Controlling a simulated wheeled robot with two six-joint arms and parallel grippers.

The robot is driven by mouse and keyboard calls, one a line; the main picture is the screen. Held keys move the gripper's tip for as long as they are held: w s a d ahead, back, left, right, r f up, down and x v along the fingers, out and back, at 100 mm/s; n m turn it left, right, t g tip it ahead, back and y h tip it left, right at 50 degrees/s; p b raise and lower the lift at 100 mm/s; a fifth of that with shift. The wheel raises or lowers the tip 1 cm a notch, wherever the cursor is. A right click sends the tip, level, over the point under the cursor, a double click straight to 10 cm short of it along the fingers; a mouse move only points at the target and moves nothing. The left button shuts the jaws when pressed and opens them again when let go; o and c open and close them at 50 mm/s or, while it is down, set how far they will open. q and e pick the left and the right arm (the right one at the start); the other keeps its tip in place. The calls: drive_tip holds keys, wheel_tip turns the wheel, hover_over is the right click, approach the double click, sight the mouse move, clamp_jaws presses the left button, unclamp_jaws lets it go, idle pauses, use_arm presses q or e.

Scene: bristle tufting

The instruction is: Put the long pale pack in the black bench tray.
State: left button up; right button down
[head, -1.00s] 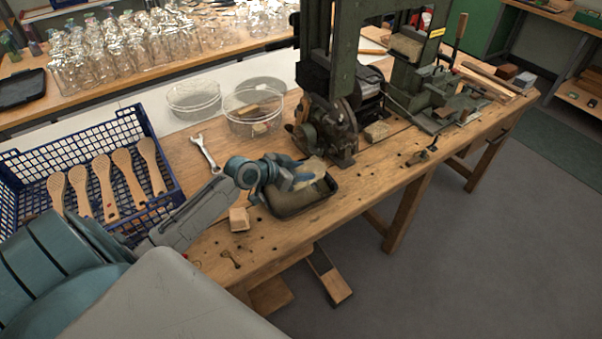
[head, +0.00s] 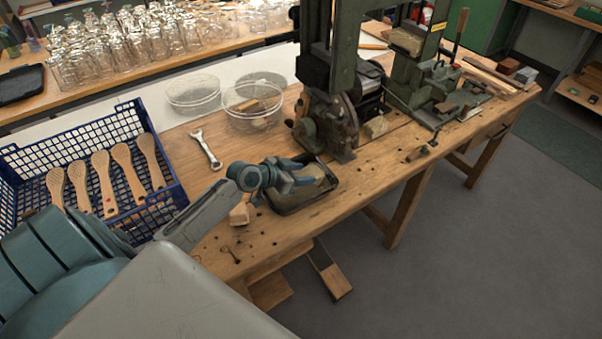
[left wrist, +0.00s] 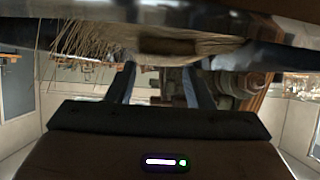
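The black bench tray (head: 283,211) lies on the wooden bench, near its front edge. The pale pack (head: 312,174) looks to lie in the tray, partly hidden by my left gripper (head: 300,176). In the left wrist view the pack (left wrist: 110,46) is a straw-coloured bristle bundle with a dark patch, crossing the top just beyond my fingers. My left gripper is low over the tray; its two blue fingers (left wrist: 160,75) stand apart with a clear gap between them. Contact between fingertips and pack is hard to make out. My right gripper is not in view.
A small wooden block (head: 240,214) is left of the tray. A blue crate (head: 172,180) with several wooden brushes is further left. A wrench (head: 206,148), clear round dishes (head: 252,108) and a green machine (head: 325,120) stand behind.

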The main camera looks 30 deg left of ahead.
use_arm(q)
drive_tip(key=shift+o, duration=0.9)
drive_tip(key=shift+r+p, duration=0.6)
drive_tip(key=shift+r, duration=0.05)
drive_tip(key=v, duration=1.2)
